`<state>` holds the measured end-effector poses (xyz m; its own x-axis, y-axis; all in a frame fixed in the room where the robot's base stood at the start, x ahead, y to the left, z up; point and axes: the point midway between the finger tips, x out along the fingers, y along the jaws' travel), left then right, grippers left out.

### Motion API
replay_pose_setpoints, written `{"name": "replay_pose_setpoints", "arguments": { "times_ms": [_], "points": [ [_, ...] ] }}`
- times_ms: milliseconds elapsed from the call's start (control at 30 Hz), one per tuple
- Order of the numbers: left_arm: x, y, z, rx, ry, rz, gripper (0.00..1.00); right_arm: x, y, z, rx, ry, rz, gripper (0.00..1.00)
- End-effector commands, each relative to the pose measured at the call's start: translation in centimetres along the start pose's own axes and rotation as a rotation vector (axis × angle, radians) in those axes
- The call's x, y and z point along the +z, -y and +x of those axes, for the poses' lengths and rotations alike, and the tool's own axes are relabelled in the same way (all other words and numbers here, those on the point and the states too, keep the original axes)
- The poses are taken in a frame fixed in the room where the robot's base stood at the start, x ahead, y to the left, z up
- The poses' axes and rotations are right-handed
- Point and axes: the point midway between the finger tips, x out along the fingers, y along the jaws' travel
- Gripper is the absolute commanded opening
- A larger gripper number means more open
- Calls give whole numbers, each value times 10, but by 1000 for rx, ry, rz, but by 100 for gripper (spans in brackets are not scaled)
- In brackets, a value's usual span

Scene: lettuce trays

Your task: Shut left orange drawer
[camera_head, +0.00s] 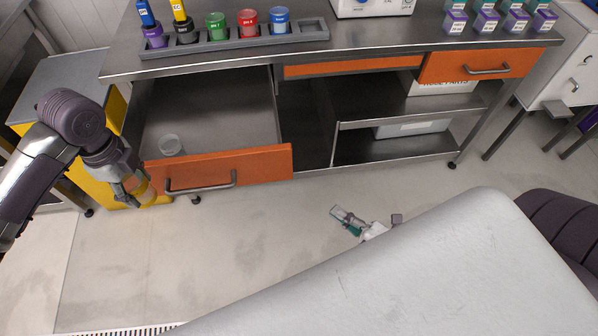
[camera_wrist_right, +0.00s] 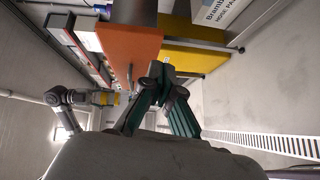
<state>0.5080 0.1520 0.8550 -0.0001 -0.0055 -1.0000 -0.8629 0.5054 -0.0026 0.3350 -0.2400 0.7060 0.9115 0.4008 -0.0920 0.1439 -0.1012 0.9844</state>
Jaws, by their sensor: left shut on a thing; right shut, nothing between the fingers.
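The left orange drawer (camera_head: 262,163) is pulled far out of the steel bench, its bar handle (camera_head: 201,186) facing me. It also shows in the right wrist view as an orange front (camera_wrist_right: 128,48). A small clear round container (camera_head: 170,145) sits inside it. My left gripper (camera_head: 134,190) is shut on an amber, see-through object (camera_head: 149,193), partly hidden, beside the drawer front's left end. My right gripper (camera_head: 345,217) is shut and empty, low over the floor, in front and right of the drawer. Its fingertips (camera_wrist_right: 160,72) meet near the drawer front in the wrist view.
The bench top (camera_head: 345,52) holds a grey rack (camera_head: 225,43) of coloured-lid containers and several purple-labelled bottles. The right orange drawer (camera_head: 440,66) is shut. White boxes stand on the shelves below. A yellow cabinet (camera_head: 92,180) stands left. The floor before the bench is clear.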

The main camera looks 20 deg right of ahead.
Motion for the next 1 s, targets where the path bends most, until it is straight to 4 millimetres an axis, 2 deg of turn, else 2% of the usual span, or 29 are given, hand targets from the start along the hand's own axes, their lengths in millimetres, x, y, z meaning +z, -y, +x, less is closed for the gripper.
{"name": "replay_pose_setpoints", "arguments": {
  "times_ms": [33, 133, 267, 367, 800, 1000],
  "points": [
    [0, 4, 1, 0, 1, 59, 15, -6, -14, -1, 25, -30, -48, 0],
    [2, 8, 3, 2, 4, 149, 15, -15, -32, -2, 62, -73, -114, 0],
    [3, 10, 4, 3, 5, 205, 15, -21, -44, 1, 84, -97, -154, 0],
    [3, 11, 2, 3, 5, 213, 15, -23, -47, 10, 90, -101, -160, 0],
    [2, 10, -12, 3, 5, 211, 15, -32, -54, 98, 89, -99, -155, 0],
    [2, 10, -16, 3, 5, 211, 15, -14, -57, 120, 85, -98, -157, 0]
  ]
}}
